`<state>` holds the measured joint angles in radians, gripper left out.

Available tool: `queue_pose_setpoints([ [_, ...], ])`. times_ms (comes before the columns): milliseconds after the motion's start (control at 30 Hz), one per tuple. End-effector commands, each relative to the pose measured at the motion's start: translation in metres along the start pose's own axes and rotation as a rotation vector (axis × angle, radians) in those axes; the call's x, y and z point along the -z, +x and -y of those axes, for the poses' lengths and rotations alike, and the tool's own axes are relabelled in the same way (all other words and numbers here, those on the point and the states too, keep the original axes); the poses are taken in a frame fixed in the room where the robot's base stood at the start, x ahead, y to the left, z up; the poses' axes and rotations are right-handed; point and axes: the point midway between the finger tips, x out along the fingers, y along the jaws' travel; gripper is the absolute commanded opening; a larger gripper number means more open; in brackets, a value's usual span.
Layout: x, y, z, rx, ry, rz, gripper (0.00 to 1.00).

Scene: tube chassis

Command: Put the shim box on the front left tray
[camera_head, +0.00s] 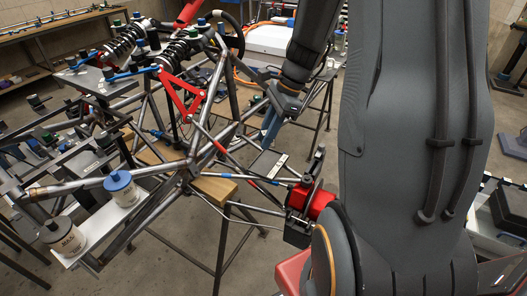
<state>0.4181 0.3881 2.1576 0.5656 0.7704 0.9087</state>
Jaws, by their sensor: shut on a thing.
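My forearm comes down from the top centre to my gripper (271,103), which is seen from behind, above the right side of the tube chassis. It is shut on a blue slab-like thing (270,126), probably the shim box, partly hidden by my wrist; its lower end is hard to make out. A white tray (92,222) sits at the front left of the chassis, well left of and nearer than my gripper. It carries a white pot with a blue lid (122,188) and a labelled pot with a dark lid (63,236).
The steel tube chassis (150,185) with a red wishbone (182,96) fills the middle left. A red and black hub (320,203) juts out at its right. A bench (55,30) stands behind. Concrete floor is open around the trestles.

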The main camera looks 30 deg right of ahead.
Motion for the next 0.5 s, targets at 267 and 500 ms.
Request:
queue_pose_setpoints([
  [267, 0.010, 0.026, 0.000, 0.000, 0.000, 0.001, 0.00],
  [500, 0.022, 0.054, 0.000, -0.002, 0.001, 0.000, 0.00],
])
